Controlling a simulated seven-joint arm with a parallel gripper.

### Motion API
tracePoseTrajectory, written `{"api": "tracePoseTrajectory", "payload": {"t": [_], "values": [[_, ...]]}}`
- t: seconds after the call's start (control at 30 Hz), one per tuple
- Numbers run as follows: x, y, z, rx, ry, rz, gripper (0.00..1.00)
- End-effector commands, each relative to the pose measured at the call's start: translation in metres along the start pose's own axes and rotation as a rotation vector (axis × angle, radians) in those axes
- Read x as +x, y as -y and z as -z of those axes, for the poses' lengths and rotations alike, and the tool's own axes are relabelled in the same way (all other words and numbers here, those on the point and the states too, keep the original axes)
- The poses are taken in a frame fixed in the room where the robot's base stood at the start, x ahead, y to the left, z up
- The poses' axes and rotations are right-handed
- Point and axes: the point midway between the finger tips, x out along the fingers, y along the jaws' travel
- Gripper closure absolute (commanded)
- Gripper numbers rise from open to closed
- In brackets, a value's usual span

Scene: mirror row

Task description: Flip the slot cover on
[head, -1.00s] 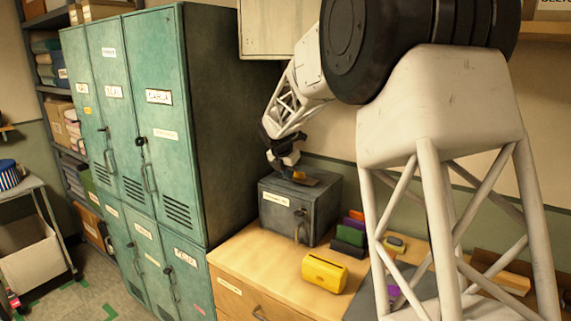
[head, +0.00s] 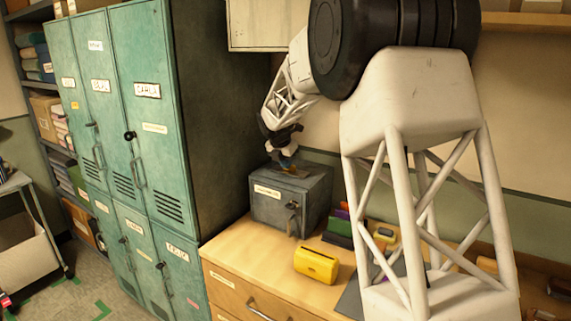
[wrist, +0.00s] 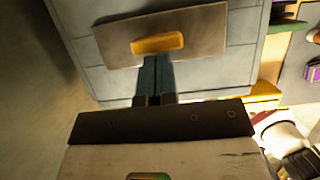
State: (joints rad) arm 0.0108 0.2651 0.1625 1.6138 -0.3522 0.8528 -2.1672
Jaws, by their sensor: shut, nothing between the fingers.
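A grey metal lock box (head: 268,207) stands on the wooden cabinet top. In the wrist view, the box top (wrist: 90,62) fills the upper part. A flat brownish metal plate, likely the slot cover (wrist: 112,38), lies on it with a yellow tab (wrist: 158,43). In the head view the plate is mostly hidden by my gripper (head: 284,160), which is just over the box top. In the wrist view, my gripper's dark fingers (wrist: 154,62) are together and empty. Their tips overlap the plate's near edge, just below the tab. I cannot tell if they touch it.
A yellow box (head: 316,265) stands on the cabinet top (head: 245,252), with green and other coloured items (head: 342,228) right of the lock box. Tall green lockers (head: 150,130) stand close on the left. A wall cabinet (head: 268,27) hangs above.

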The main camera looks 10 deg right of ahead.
Motion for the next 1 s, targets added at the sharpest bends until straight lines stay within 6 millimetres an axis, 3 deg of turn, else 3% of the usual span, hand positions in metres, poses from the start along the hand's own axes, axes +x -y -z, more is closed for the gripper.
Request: {"api": "tracePoseTrajectory", "payload": {"t": [0.4,1.0], "values": [[0.024,0.000,-0.054,0.001,-0.002,0.001,1.00],[0.024,0.000,-0.053,-0.001,-0.003,0.002,1.00]]}}
